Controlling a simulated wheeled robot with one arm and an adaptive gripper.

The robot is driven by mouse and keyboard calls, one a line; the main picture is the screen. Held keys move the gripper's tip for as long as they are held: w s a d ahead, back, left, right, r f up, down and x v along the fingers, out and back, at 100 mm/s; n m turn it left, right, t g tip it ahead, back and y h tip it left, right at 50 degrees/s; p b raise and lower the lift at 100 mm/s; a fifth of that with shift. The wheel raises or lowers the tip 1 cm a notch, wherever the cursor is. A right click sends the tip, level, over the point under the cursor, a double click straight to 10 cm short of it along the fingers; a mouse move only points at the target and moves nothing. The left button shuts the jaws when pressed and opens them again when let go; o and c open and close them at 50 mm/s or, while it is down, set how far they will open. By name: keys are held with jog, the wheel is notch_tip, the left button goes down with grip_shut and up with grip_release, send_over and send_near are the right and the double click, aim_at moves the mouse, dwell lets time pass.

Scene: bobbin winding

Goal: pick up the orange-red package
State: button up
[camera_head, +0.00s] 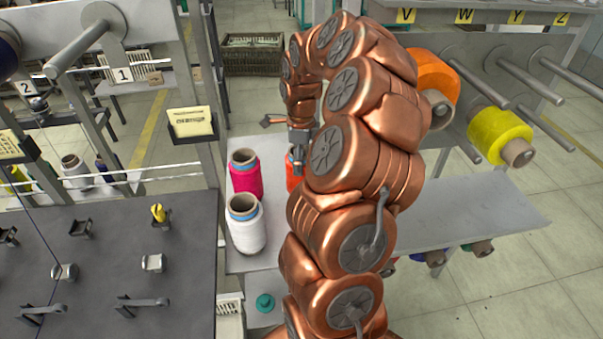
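The orange-red package (291,182) stands on the grey table, mostly hidden behind my copper arm; only a narrow strip of its left side shows. My gripper (284,148) is at the package's upper end. One grey finger sticks out to the left and another points down in front of the package's top. The fingers are spread apart, so the gripper looks open. Whether a finger touches the package cannot be told, and the far side of the gripper is hidden.
A magenta package (246,176) and a white package (245,226) stand just left of it on the grey table (470,205). Orange (432,75) and yellow (499,135) packages hang on pegs at the right. The table's right part is clear. A dark machine top (110,290) lies at left.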

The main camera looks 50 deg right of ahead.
jog(key=shift+c, duration=0.2)
notch_tip(320, 180, up, 10)
jog(key=b, duration=0.2)
jog(key=shift+b, duration=0.35)
dwell(0.7)
jog(key=shift+r, duration=0.1)
